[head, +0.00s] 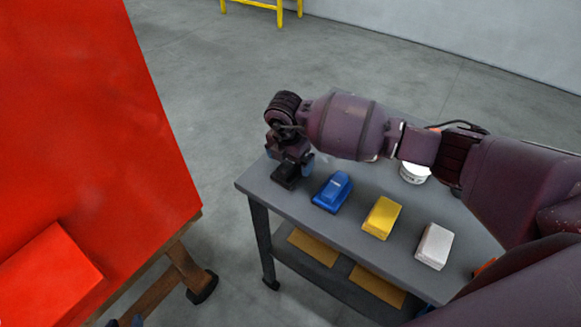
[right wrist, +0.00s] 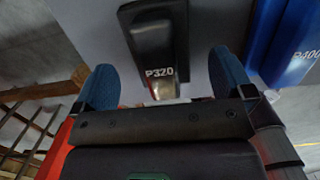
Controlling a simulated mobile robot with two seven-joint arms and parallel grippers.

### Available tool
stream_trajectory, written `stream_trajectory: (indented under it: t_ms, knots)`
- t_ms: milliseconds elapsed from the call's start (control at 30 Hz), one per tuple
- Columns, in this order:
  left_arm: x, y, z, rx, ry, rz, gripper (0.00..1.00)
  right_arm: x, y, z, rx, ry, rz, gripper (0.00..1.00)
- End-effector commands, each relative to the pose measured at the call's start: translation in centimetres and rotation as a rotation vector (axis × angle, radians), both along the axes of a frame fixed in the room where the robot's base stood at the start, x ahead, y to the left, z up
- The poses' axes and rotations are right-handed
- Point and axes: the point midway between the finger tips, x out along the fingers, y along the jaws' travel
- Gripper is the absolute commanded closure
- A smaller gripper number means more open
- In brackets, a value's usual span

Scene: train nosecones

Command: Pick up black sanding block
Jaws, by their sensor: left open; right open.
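The black sanding block (head: 285,181) lies at the far left corner of the grey cart top. In the right wrist view it is a dark block (right wrist: 150,38) marked P320. My right gripper (head: 290,159) is right above it, open and empty. Its blue fingertips (right wrist: 164,82) are spread to either side of the block's near end, and I cannot tell whether they touch it. The gripper partly covers the block in the head view.
A blue block (head: 332,192), marked P400 in the right wrist view (right wrist: 290,45), sits beside the black one. Yellow (head: 382,217) and white (head: 434,245) blocks follow along the cart (head: 300,215). A white tub (head: 414,173) stands behind. A large red panel (head: 90,130) is at left.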

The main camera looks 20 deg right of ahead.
Motion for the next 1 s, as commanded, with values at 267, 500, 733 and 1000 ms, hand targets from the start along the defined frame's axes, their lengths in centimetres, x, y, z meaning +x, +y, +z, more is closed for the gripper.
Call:
stream_trajectory:
  t_ms: [267, 500, 733, 1000]
  knots:
    - [-0.2, 0.0, 0.0, 0.000, 0.003, 0.002, 0.57, 0.3, -0.3, -2.7, 0.000, 0.000, 0.000, 0.01]
    - [-0.6, 0.1, -0.2, 0.000, 0.011, 0.004, 0.57, 0.3, -0.3, -2.8, 0.001, -0.001, 0.001, 0.01]
    - [-0.6, 0.1, -0.2, 0.000, 0.011, 0.004, 0.57, 0.3, -0.4, -2.8, 0.001, -0.001, 0.000, 0.36]
    - [-0.3, 0.0, -0.1, -0.001, 0.006, 0.002, 0.57, 0.3, -0.4, -2.8, 0.001, -0.001, 0.000, 0.58]
